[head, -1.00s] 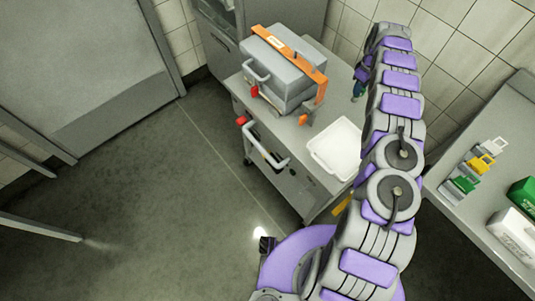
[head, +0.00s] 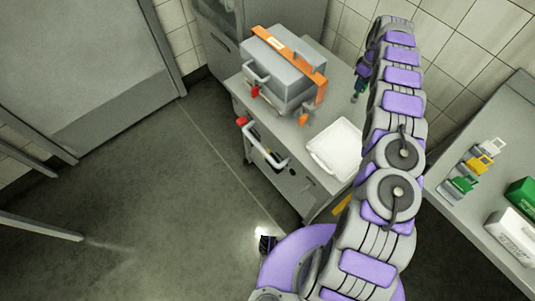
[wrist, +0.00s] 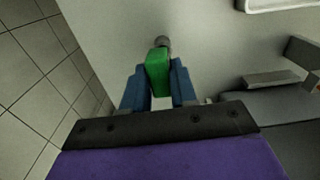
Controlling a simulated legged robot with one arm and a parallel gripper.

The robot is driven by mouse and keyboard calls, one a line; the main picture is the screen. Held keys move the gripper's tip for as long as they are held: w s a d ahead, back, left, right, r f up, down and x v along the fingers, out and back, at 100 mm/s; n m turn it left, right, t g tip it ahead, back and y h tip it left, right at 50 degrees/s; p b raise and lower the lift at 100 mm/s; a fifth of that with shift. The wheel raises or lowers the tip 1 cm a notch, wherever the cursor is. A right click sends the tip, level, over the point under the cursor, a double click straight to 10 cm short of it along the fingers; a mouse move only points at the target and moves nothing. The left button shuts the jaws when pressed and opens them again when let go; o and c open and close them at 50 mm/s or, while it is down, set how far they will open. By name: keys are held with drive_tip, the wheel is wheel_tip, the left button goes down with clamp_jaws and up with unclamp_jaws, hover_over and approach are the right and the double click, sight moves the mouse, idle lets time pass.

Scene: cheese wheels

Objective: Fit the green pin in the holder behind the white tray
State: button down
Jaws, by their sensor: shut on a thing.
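My gripper (wrist: 158,85) is shut on the green pin (wrist: 158,68), which sits between its two blue fingers. A grey rounded tip of the pin sticks out beyond the fingers in the wrist view. In the head view, my gripper (head: 361,80) is over the back right part of the cart top, with the pin small below it. The white tray (head: 318,164) lies nearer the front of the cart top, and its edge shows in the wrist view (wrist: 280,7). I cannot make out the holder; my arm covers part of the area behind the tray.
A grey case (head: 285,68) with an orange strap stands on the cart (head: 300,190), left of my gripper. A tiled wall (wrist: 35,75) is close on the other side. A counter at right holds small tagged items (head: 475,165) and a green box (head: 524,192).

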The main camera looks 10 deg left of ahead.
drive_tip(key=shift+r+p, duration=0.35)
drive_tip(key=shift+r, duration=0.7)
drive_tip(key=shift+r+p, duration=0.7)
drive_tip(key=shift+r, duration=0.75)
